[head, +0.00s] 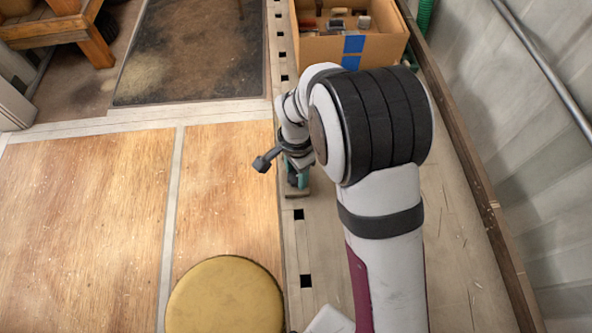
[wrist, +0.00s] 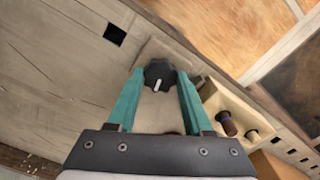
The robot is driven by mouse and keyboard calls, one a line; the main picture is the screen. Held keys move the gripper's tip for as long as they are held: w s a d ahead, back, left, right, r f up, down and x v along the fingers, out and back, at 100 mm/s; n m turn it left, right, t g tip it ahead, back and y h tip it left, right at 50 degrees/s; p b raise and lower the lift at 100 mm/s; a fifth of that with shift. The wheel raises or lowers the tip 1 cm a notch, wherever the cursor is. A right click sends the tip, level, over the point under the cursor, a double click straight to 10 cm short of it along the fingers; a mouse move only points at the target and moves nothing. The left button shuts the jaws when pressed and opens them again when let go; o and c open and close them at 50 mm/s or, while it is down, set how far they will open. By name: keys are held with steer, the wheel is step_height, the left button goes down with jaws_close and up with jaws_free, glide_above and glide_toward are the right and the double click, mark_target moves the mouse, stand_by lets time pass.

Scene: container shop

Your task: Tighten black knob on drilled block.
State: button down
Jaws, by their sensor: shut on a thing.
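A black lobed knob (wrist: 159,74) with a pale pointer mark sits between my teal fingertips in the wrist view. My gripper (wrist: 160,82) is shut on the knob from both sides. Below the knob is a flat grey-brown block (wrist: 150,112); part of it is hidden by the fingers and the gripper body, and its drilled holes are hard to make out. In the head view my gripper (head: 297,172) points down at the block (head: 296,193) on the bench strip; the knob is hidden there.
A cardboard box (head: 350,45) with small items is at the back. A round yellow cushion (head: 225,298) lies at the front. The bench strip has square holes.

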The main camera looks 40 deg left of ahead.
mark_target(297, 176)
steer(key=m, duration=0.4)
steer(key=shift+m, duration=1.8)
steer(key=shift+c, duration=1.5)
jaws_free()
step_height(297, 176, up, 16)
